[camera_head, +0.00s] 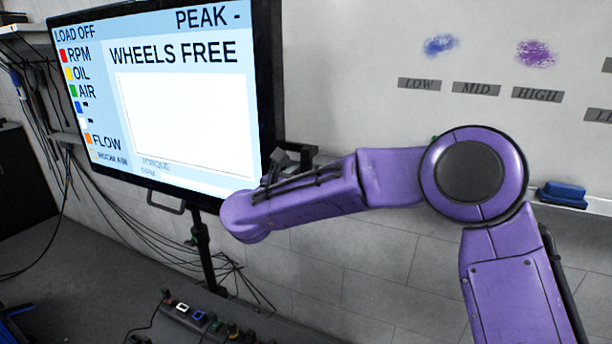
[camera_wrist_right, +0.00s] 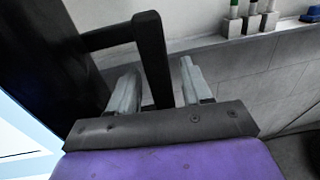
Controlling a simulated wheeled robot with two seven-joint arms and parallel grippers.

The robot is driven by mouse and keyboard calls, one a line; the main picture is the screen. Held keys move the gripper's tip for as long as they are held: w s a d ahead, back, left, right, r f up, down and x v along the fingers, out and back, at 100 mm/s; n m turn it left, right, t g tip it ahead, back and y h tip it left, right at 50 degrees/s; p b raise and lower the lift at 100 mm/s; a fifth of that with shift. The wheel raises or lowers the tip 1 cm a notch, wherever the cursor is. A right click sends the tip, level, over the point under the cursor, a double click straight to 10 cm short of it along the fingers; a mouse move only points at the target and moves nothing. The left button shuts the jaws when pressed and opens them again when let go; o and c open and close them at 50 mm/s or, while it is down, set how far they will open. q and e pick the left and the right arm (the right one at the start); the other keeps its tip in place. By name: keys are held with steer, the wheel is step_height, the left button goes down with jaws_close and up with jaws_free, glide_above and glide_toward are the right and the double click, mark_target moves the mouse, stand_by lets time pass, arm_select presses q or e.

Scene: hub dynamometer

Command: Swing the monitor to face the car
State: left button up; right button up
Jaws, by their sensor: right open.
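The monitor (camera_head: 180,100) is a large black-framed screen on a dark stand (camera_head: 203,250), at the left in the head view. Its lit face, reading "WHEELS FREE", is turned toward my head camera. A black handle (camera_wrist_right: 151,50) projects from the monitor's side in the right wrist view, where the monitor's dark back (camera_wrist_right: 45,60) fills the left. My right gripper (camera_wrist_right: 159,72) is open, with the handle's bar between its two grey fingers and a visible gap to the right finger. In the head view my right arm hides most of this gripper (camera_head: 285,162). My left gripper is in neither view.
A whiteboard (camera_head: 350,50) with LOW, MID and HIGH labels is on the wall behind. A ledge below it holds a blue eraser (camera_head: 562,193). Cables (camera_head: 140,232) hang along the wall at left. A power strip (camera_head: 205,322) lies low at the bottom.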

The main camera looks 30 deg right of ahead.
steer(key=b+v, duration=0.3)
steer(key=v, duration=0.7)
steer(key=shift+a, duration=0.2)
steer(key=shift+s, duration=0.1)
